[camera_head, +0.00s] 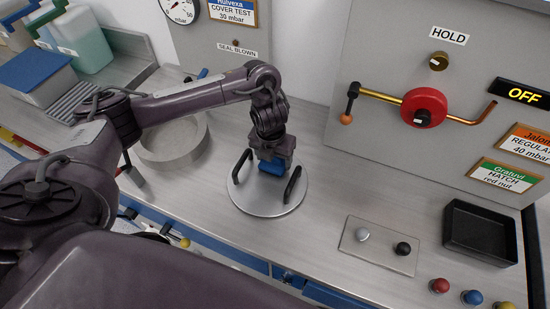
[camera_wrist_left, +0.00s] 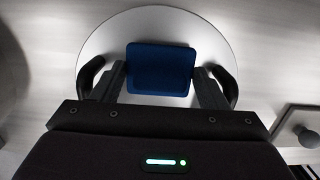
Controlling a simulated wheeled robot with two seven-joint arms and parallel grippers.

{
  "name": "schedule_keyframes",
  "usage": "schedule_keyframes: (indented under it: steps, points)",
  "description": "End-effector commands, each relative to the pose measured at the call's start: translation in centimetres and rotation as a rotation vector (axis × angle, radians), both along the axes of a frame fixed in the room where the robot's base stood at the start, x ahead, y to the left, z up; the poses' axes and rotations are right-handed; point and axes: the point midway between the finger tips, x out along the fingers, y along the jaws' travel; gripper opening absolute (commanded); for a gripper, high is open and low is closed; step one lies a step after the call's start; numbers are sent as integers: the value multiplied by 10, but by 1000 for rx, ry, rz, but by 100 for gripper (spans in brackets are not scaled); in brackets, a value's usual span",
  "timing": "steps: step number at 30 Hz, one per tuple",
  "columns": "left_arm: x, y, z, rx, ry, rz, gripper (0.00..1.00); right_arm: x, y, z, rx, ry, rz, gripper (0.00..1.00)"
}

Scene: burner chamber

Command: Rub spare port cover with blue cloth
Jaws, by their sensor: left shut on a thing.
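The spare port cover (camera_head: 262,205) is a round, pale metal disc with two black handles, lying flat on the worktop. In the left wrist view the cover (camera_wrist_left: 205,32) fills the upper middle. My left gripper (camera_head: 272,163) points down over the middle of the cover, between the handles. It is shut on the blue cloth (camera_head: 271,168), a folded pad. The cloth shows in the left wrist view (camera_wrist_left: 160,68) between the two fingers. It is at the cover's face; I cannot tell whether it touches. My right gripper is not in view.
A round metal port (camera_head: 172,143) is left of the cover. A plate with a grey and a black knob (camera_head: 378,245) and a black tray (camera_head: 480,232) are to the right. A panel with a red valve (camera_head: 424,107) stands behind. Worktop around the cover is clear.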

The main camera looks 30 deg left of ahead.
Motion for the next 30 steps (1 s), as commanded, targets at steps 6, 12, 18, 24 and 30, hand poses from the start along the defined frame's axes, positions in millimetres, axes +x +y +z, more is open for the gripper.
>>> schedule_keyframes:
  steps: [6, 12, 18, 24, 30]
  points:
    - [3, 4, 31, -1, -5, 5, 46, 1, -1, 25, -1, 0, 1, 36]
    - [4, 7, 49, 0, -6, 10, 46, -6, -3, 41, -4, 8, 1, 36]
    - [5, 10, 67, 0, -7, 14, 46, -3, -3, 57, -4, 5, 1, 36]
    - [5, 11, 72, 0, -6, 17, 46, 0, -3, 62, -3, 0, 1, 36]
    - [5, 11, 71, -1, -6, 17, 46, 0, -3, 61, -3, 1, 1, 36]
